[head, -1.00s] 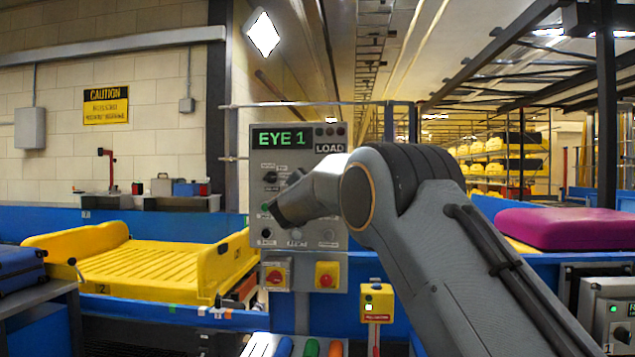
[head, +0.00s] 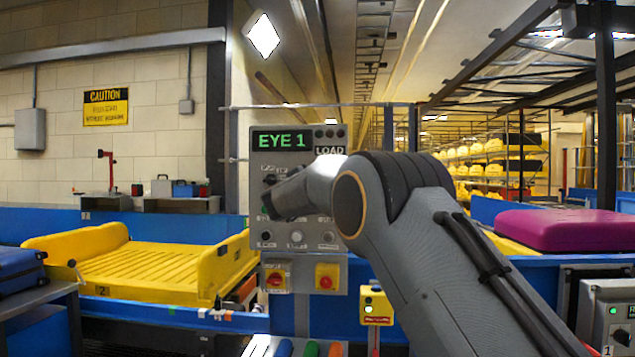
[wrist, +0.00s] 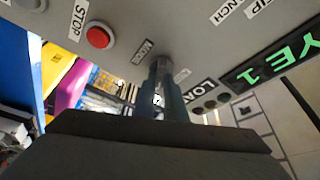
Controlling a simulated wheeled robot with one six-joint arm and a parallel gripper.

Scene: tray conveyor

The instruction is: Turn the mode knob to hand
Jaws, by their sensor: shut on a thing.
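The grey control panel (head: 335,190) stands ahead of me, with a green "EYE 1" display (head: 281,140) and a "LOAD" label. My gripper (head: 268,203) is at the panel's left side, below the display, and covers part of its controls. In the wrist view my gripper (wrist: 162,92) points at the panel face, its two fingers close together. They are shut on the mode knob (wrist: 162,65), a small dark knob mostly hidden by the fingers. A small label beside it is too blurred to read surely. I cannot tell which setting the knob points to.
A red button (wrist: 98,37) marked "STOP" is close to my gripper on the panel. A yellow tray (head: 150,270) is on the conveyor at left; a purple case (head: 570,229) lies at right.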

